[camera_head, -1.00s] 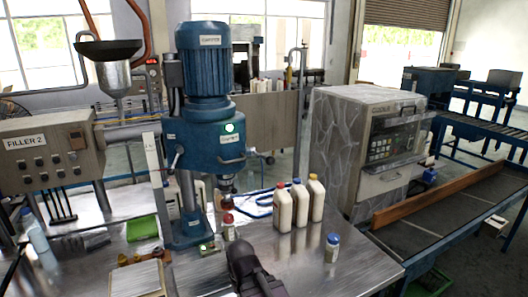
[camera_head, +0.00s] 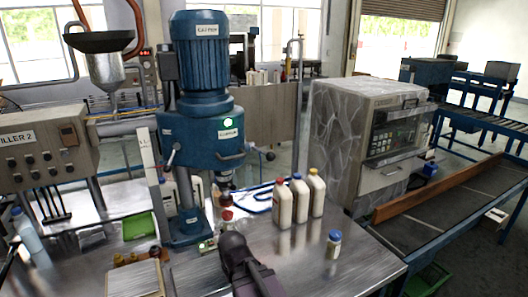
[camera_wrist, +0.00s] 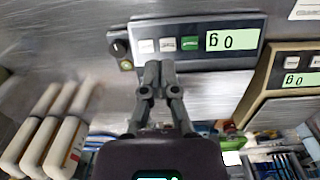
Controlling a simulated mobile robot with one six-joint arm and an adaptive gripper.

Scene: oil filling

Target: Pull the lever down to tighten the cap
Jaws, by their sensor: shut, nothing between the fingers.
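The blue capping machine (camera_head: 203,125) stands upright on the metal bench, with CAPPER on its label. A thin lever (camera_head: 171,157) sticks out at the left of its head. A curved handle (camera_head: 231,156) shows on its front right. A small bottle with a red cap (camera_head: 227,214) is below the spindle (camera_head: 223,184); its body is mostly hidden by my gripper. My gripper (camera_head: 232,240) is in front of the machine's base, low over the bench and away from the lever. In the wrist view my gripper's fingers (camera_wrist: 159,72) are closed together and empty.
Three white bottles (camera_head: 300,202) and a small blue-capped bottle (camera_head: 333,244) stand to the right. A bench scale (camera_head: 136,281) is at front left; a 0 g display (camera_wrist: 232,40) shows in the wrist view.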

